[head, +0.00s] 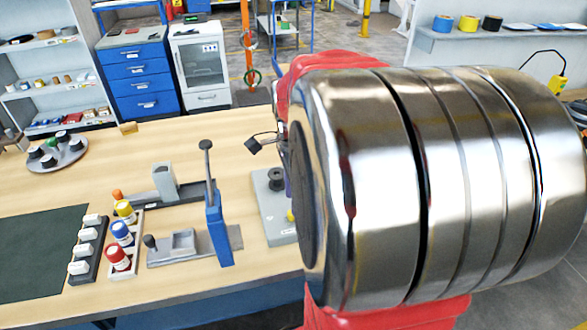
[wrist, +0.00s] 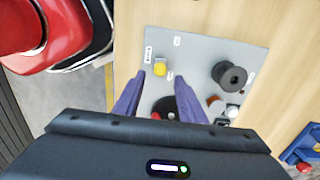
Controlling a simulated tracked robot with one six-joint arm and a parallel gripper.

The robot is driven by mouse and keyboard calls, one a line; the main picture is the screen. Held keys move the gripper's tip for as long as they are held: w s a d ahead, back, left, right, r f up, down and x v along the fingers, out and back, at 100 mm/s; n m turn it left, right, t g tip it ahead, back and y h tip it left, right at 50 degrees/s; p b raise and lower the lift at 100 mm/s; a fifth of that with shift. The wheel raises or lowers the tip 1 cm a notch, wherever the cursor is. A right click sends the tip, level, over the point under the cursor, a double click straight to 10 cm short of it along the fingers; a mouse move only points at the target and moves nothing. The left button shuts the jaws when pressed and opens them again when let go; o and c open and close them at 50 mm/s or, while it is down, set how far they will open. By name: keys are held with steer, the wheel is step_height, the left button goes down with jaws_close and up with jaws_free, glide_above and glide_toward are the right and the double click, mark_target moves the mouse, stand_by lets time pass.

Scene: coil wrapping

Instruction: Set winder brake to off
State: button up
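A grey control plate (wrist: 195,60) lies on the wooden table. It carries a yellow knob (wrist: 160,68), a red-and-black dial (wrist: 165,108), a black spool-shaped part (wrist: 230,76), and small brown and white parts at its right. Small labels on it are too small to read, so I cannot tell which control is the winder brake or its setting. My gripper (wrist: 160,77) points down over the plate, its purple fingers apart and empty. The yellow knob shows just beyond the fingertips, and the dial shows between the fingers. In the head view the plate (head: 270,220) is partly hidden.
Left of the plate stand a blue upright post (head: 219,228) with a lever, a grey fixture (head: 180,243), red, blue and yellow bottles (head: 118,258), and a dark mat (head: 40,255). A round tray (head: 57,152) sits at far left. Bare table lies behind the plate.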

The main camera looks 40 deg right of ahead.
step_height(320, 180, up, 9)
steer(key=shift+r, duration=0.15)
steer(key=shift+a, duration=0.1)
stand_by(0.6)
steer(key=s+a+f+n+t, duration=0.1)
steer(key=a+n+t, duration=0.1)
steer(key=a+n, duration=0.9)
steer(key=s+a+f+n+t, duration=0.1)
steer(key=s+a+n+t, duration=0.1)
steer(key=a+n, duration=1)
steer(key=shift+f+n+t, duration=0.25)
steer(key=shift+n+t, duration=0.25)
steer(key=shift+t, duration=0.3)
steer(key=shift+s+a, duration=0.1)
